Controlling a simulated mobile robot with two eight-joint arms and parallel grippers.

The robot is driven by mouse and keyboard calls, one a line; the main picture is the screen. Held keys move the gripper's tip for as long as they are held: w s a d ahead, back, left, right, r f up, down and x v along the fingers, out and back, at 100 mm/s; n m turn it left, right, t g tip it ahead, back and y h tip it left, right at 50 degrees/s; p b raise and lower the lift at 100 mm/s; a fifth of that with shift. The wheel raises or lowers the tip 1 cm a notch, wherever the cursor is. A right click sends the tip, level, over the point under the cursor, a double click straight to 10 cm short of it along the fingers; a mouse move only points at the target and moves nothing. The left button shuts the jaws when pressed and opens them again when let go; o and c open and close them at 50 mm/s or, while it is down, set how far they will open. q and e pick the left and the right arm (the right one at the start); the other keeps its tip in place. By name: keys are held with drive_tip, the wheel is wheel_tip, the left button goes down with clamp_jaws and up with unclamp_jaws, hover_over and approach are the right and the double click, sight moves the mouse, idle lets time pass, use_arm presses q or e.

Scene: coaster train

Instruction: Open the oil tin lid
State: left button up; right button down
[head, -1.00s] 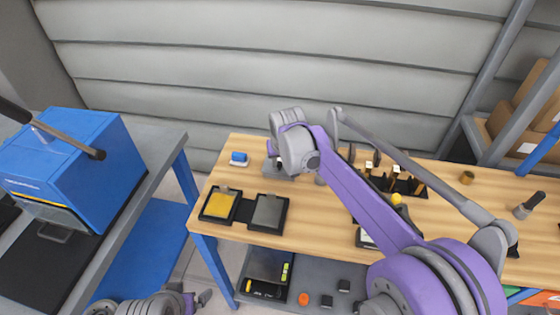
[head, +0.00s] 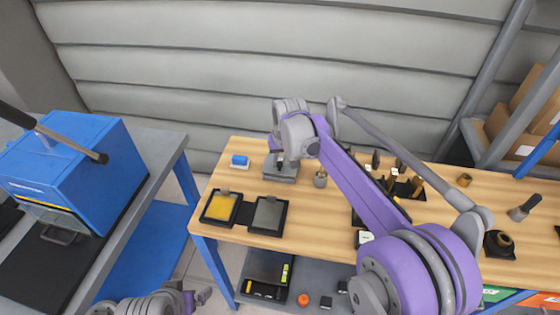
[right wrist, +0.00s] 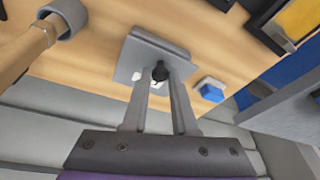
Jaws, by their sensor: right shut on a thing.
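A grey, low square box (head: 281,171) stands at the back left of the wooden bench; I take it for the oil tin. In the right wrist view its grey top (right wrist: 150,55) carries a small black knob (right wrist: 160,72). My right gripper (right wrist: 160,85) is shut on this knob, one finger on each side. In the head view the right gripper (head: 280,156) is directly above the box, partly hidden by its wrist. I see no clear gap under the lid. My left gripper (head: 200,297) shows small at the lower edge, and its jaws are unclear.
A blue block (head: 240,161) stands left of the box and a small grey pot (head: 320,180) right of it. A yellow pad (head: 220,207) and a grey pad (head: 268,214) lie in front. A black tool holder (head: 405,190) is farther right. Bare wood lies between.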

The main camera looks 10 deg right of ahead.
drive_tip(key=w+r+g+p, duration=0.1)
drive_tip(key=g+p, duration=0.1)
drive_tip(key=w+d+r+g+y+p, duration=0.1)
drive_tip(key=w+r+g, duration=0.1)
drive_tip(key=shift+p, duration=0.4)
use_arm(q)
drive_tip(key=w+r+p, duration=0.1)
drive_tip(key=w+r, duration=0.2)
drive_tip(key=r, duration=0.5)
drive_tip(key=shift+t, duration=0.3)
use_arm(e)
drive_tip(key=shift+w+d+r+g+y, duration=0.1)
drive_tip(key=shift+w+r+g+y, duration=0.1)
drive_tip(key=shift+w+g+y, duration=0.35)
use_arm(q)
drive_tip(key=shift+w, duration=0.1)
use_arm(e)
drive_tip(key=shift+s, duration=0.2)
use_arm(q)
drive_tip(key=shift+c, duration=0.3)
